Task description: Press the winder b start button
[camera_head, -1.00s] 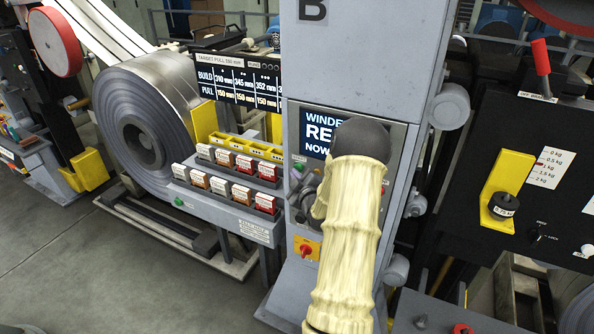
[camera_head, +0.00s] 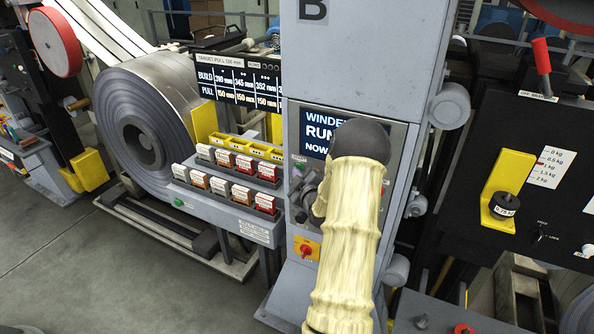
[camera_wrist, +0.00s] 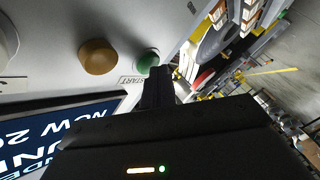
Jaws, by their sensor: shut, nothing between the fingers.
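The winder B panel is on the grey column (camera_head: 362,60) with a large letter B. Its screen (camera_head: 318,130) reads "WINDE…", "RUN…", "NOW…", partly covered by my arm. In the wrist view, the green start button (camera_wrist: 148,60) stands out from the panel above a label reading START. My gripper (camera_wrist: 158,82) is shut and empty, its tips close to the button's lower edge. Whether they touch it cannot be told. In the head view, my gripper (camera_head: 309,187) is mostly hidden behind my cream-sleeved arm, in front of the panel.
An amber button (camera_wrist: 98,57) sits beside the green one. A rack of labelled boxes (camera_head: 225,228) and a large steel coil (camera_head: 135,95) stand left. A black panel (camera_head: 520,130) stands right.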

